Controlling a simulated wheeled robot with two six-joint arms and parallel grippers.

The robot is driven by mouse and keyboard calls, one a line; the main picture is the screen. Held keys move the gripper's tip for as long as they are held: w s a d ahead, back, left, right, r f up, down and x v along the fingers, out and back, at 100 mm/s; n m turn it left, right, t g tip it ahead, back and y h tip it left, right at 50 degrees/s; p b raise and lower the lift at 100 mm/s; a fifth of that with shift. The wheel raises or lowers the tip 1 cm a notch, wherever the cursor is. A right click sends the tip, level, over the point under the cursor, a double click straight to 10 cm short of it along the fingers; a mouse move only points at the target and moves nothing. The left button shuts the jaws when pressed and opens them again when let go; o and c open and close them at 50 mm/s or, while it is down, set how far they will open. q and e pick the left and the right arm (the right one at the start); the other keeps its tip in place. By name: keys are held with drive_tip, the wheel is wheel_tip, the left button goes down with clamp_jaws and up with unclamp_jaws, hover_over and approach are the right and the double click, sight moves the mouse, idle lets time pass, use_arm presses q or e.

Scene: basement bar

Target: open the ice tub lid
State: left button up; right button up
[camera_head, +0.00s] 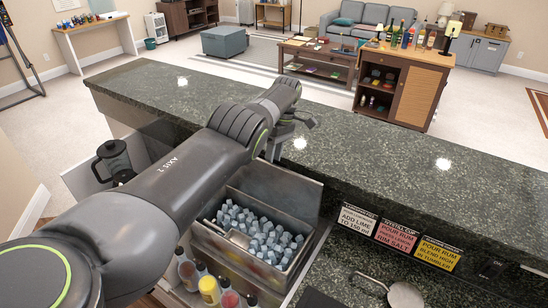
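The ice tub (231,263) is a grey metal box set in the bar's lower well, at the centre bottom. Its top is uncovered and many pale ice cubes (262,236) show inside. A metal panel (277,187) stands up behind the ice and looks like the raised lid; my arm hides part of its left side. My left gripper (300,128) is beyond the tub, over the dark counter, apart from the panel. It is mostly hidden by my wrist, so its opening is unclear. My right gripper is out of view.
Bottles (208,289) stand in front of the tub. A blender jug (114,159) is at its left. The granite counter (400,165) runs across behind, mostly clear. Recipe signs (397,235) line its front, and a round metal item (405,296) lies at lower right.

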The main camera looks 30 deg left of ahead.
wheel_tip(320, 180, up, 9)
drive_tip(key=p, duration=0.8)
drive_tip(key=shift+p, duration=0.35)
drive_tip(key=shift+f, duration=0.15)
